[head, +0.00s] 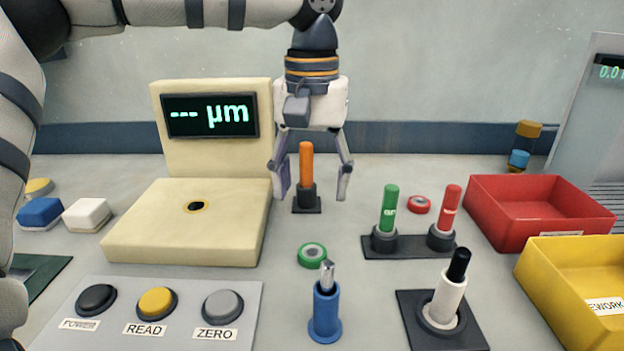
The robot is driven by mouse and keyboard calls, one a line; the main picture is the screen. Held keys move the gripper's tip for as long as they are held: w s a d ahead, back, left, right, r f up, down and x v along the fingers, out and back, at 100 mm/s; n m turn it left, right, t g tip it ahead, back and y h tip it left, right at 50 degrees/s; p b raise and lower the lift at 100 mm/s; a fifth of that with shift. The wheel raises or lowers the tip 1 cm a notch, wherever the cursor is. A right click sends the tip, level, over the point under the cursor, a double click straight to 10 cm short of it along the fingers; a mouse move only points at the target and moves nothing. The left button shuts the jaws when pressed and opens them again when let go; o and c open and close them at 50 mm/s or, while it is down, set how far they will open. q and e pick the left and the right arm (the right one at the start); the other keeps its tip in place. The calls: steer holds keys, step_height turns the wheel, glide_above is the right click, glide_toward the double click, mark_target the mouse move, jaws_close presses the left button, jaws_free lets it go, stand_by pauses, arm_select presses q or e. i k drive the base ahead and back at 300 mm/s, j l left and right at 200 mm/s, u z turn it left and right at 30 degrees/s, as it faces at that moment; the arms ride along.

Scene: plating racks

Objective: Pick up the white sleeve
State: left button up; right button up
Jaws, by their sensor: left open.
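The white sleeve (446,299) stands at the front right, slightly tilted. A black-tipped rod (459,264) sticks out of its top. Its lower end sits in a ring on a square black base (414,323). My left gripper (312,190) is open and empty, pointing down, well behind and to the left of the sleeve. In the picture its fingers are on either side of an orange pin (306,163) in a black holder; I see no contact. My right gripper is out of view.
A gauge (165,235) with a display and a button panel (185,303) lie left. A blue holder (326,310) and green ring (312,255) are at front centre. Green (389,208) and red (450,207) pins stand behind the sleeve. Red (510,225) and yellow (560,285) bins are right.

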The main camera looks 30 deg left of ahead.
mark_target(441, 313)
steer(key=k, duration=1.5)
